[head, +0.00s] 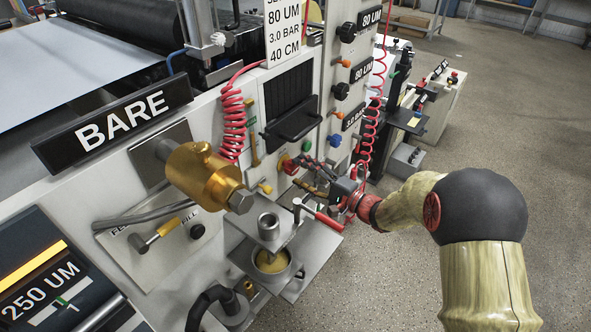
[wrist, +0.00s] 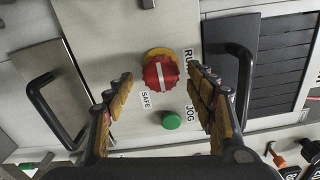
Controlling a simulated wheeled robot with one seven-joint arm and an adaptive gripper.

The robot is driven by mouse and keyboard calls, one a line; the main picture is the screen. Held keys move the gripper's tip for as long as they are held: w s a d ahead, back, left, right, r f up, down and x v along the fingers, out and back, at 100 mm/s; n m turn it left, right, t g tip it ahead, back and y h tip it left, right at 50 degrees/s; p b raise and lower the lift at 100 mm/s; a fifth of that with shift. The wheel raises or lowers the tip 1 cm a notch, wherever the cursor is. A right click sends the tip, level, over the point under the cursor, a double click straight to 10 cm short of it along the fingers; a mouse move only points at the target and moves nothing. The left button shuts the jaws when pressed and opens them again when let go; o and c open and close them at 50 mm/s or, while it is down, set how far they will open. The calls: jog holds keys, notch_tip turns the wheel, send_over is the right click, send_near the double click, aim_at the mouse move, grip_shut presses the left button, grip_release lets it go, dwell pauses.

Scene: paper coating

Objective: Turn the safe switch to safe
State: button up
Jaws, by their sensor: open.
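The safe switch is a round red knob (wrist: 161,72) with a white line across it, on a yellow base plate. In the wrist view the line runs nearly upright, slightly tilted. The SAFE label (wrist: 146,100) is at its lower left, RUN is at its upper right and JOG is farther down on the right. In the head view the knob (head: 289,166) shows small on the machine front. My gripper (head: 303,173) is open in front of it. In the wrist view the gripper's tan-padded fingers (wrist: 160,82) stand on either side of the knob; contact cannot be told.
A green button (wrist: 171,121) sits just below the knob. Black handles (wrist: 50,110) flank the panel. In the head view a brass cylinder (head: 205,178), a cup on a shelf (head: 272,262) and a coiled red hose (head: 233,125) are near my gripper. Open floor lies right.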

jog(key=v, duration=0.9)
